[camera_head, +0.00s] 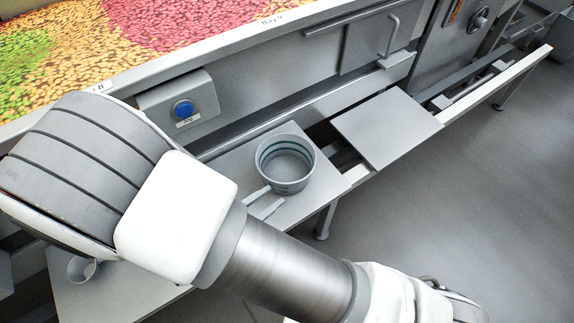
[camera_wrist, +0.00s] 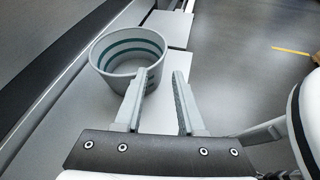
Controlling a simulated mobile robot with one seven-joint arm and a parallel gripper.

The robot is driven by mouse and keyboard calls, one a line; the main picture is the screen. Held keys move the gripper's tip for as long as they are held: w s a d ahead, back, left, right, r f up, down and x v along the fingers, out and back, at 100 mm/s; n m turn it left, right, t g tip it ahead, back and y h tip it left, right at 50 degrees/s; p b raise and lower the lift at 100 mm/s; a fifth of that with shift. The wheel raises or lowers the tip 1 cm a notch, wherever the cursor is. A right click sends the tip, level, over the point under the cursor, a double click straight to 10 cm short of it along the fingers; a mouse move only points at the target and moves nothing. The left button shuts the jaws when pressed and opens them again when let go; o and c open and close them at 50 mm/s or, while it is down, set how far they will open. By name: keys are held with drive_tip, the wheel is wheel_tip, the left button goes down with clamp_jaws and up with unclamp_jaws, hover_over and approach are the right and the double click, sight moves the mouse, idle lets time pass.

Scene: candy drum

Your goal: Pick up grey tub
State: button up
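The grey tub (camera_head: 289,186) stands upright on a light shelf beside the candy drum's frame. It is open-topped and round, with dark teal bands inside, and looks empty. It also shows in the wrist view (camera_wrist: 104,75). My gripper (camera_head: 268,198) is open at the tub's near side. In the wrist view my gripper (camera_wrist: 160,75) has its left finger over the tub's near wall and its right finger just outside the wall's right edge. No grip on the tub shows. I cannot tell whether a finger touches it.
A smaller pale cup (camera_head: 84,268) sits at the lower left, partly behind my arm. A box with a blue button (camera_head: 182,109) is behind the tub. A flat panel (camera_head: 387,128) lies to the tub's right. Coloured candy (camera_head: 190,25) fills the trough above. Open floor lies right.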

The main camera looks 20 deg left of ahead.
sight(306, 174)
drive_tip(key=b+x, duration=0.3)
drive_tip(key=x, duration=1.1)
drive_tip(key=shift+w+d+f, duration=0.1)
drive_tip(key=shift+d+f, duration=0.05)
drive_tip(key=shift+d, duration=0.05)
clamp_jaws()
drive_tip(key=shift+a+f, duration=0.1)
drive_tip(key=shift+f, duration=0.05)
idle(0.7)
